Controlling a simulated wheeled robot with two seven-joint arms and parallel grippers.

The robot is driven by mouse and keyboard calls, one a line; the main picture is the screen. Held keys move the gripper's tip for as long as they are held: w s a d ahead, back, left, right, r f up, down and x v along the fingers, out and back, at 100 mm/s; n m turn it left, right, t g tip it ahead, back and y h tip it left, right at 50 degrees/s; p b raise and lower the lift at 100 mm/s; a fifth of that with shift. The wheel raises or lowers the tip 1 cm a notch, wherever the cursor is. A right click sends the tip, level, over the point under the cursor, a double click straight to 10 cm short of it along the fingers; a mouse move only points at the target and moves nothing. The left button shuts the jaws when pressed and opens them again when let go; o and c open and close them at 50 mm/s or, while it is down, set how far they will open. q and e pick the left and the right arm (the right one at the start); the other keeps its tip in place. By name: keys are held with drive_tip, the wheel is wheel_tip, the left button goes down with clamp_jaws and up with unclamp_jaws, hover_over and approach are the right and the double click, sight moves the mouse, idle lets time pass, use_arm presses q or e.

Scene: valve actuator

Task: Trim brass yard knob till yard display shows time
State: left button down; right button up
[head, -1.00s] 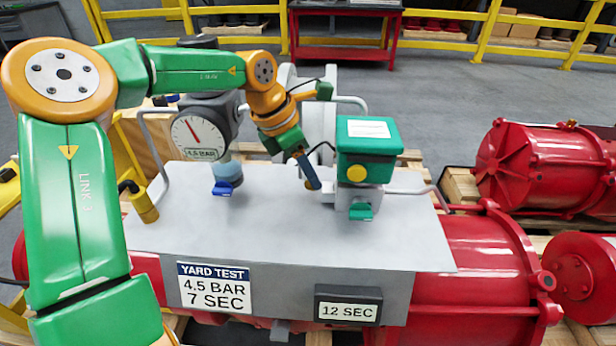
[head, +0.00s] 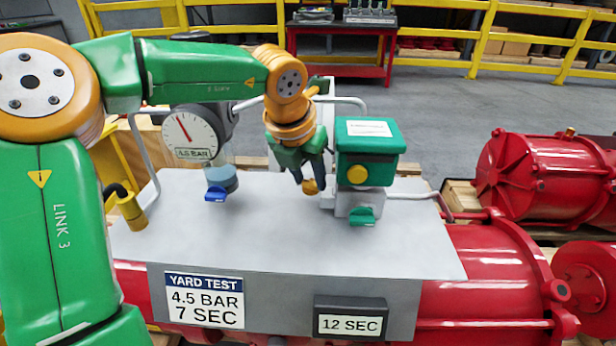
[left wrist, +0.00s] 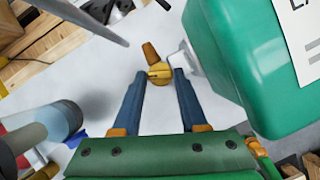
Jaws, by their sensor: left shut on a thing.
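My left gripper (head: 309,182) comes down onto the grey bench top. Its blue fingers are shut on the brass knob (head: 311,187), left of the green box. In the left wrist view the brass knob (left wrist: 159,75) shows between the fingertips, with a dark line on its face and a brown tapered part beyond. The yard display (head: 350,324) on the front panel reads 12 SEC. The white placard (head: 205,300) reads YARD TEST, 4.5 BAR, 7 SEC. My right gripper is not in view.
The green box (head: 368,135) with a yellow button stands close right of my gripper. A pressure gauge (head: 190,133) stands to the left, above a blue lever (head: 216,194). A green lever (head: 362,216) sits below the box. The front of the bench top (head: 290,240) is clear.

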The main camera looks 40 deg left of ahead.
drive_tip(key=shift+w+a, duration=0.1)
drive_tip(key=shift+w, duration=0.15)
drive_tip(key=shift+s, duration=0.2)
use_arm(q)
drive_tip(key=shift+c, duration=2.2)
unclamp_jaws()
